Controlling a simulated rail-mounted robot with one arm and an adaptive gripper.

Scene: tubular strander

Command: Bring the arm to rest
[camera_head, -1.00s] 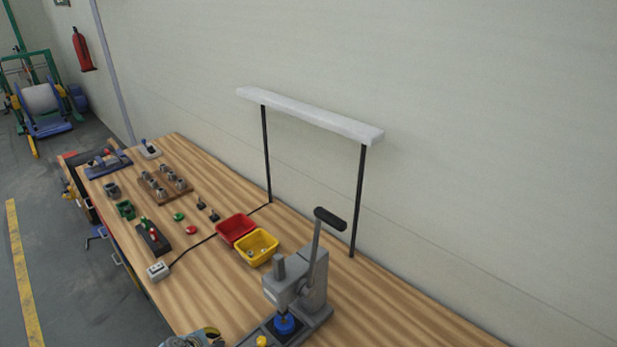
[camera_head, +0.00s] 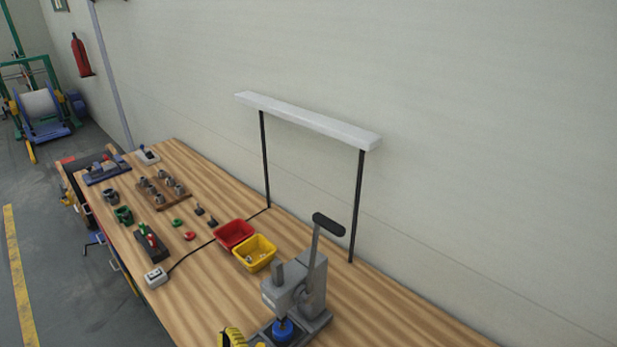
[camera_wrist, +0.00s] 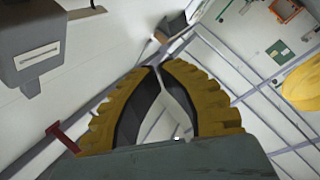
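My gripper shows in the wrist view (camera_wrist: 160,67) as two curved yellow ribbed fingers with black inner pads. Their tips come together, with a narrow empty gap between the pads below them. Nothing is held. In the head view only a yellow ribbed part of my gripper (camera_head: 232,338) shows at the bottom edge, just left of the lever press (camera_head: 298,290). The rest of my arm is out of that view.
The wooden workbench (camera_head: 205,295) holds a red bin (camera_head: 235,234), a yellow bin (camera_head: 256,253), a block with several metal parts (camera_head: 163,194) and small tools. A lamp bar on two posts (camera_head: 305,120) stands along the wall. The air above the bench looks clear.

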